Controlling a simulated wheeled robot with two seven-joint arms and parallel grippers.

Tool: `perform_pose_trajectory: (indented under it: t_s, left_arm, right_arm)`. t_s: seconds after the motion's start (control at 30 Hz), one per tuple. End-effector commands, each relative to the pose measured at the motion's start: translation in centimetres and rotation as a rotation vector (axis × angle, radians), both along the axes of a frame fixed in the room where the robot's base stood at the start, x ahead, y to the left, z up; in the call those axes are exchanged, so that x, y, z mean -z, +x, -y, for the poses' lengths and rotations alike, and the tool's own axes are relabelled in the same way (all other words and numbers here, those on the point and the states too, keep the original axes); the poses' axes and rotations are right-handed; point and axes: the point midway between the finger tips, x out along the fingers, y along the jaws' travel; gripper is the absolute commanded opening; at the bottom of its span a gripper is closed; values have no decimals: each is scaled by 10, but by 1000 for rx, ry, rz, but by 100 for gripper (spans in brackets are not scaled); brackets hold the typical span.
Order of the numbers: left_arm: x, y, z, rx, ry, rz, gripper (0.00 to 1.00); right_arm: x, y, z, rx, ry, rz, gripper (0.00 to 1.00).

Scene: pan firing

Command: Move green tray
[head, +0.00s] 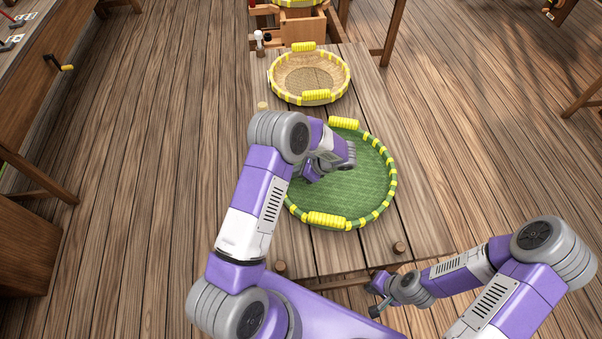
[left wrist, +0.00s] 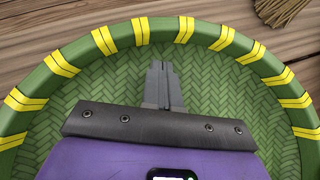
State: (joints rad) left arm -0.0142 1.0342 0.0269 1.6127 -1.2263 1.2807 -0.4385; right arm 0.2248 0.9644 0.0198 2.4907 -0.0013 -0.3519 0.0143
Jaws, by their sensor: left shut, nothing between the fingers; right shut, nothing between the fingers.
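The green tray (head: 372,180) is a round, woven shallow basket with a green rim, yellow bands and two yellow wrapped handles. It lies on the wooden table, and my left arm hides its left part in the head view. My left gripper (head: 310,174) is over the tray's left part, shut and empty. In the left wrist view its closed fingers (left wrist: 163,84) point toward the banded rim, above the green weave (left wrist: 215,85). I cannot tell whether they touch it. My right gripper (head: 376,300) is shut and empty by the table's near edge, apart from the tray.
A tan woven basket (head: 309,78) with yellow handles stands farther back on the table (head: 345,256). A small bottle (head: 259,42) is at the far left corner. A straw brush end (left wrist: 283,10) shows beyond the rim.

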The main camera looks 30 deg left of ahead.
Motion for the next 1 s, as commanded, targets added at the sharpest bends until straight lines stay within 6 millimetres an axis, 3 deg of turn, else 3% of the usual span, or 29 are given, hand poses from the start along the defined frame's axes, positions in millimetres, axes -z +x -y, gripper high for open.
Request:
perform_pose_trajectory:
  t_s: [0.3,0.53,0.8,1.0]
  left_arm:
    - [1,0,3,-1,0,-1,0]
    - [2,2,34,-13,1,1,0]
    - [-46,10,76,-16,0,3,0]
    - [-65,14,96,-17,0,1,0]
  right_arm:
    - [1,0,0,0,0,0,0]
    - [9,0,0,0,0,0,0]
    - [2,0,0,0,0,0,0]
    - [0,0,0,0,0,0,0]
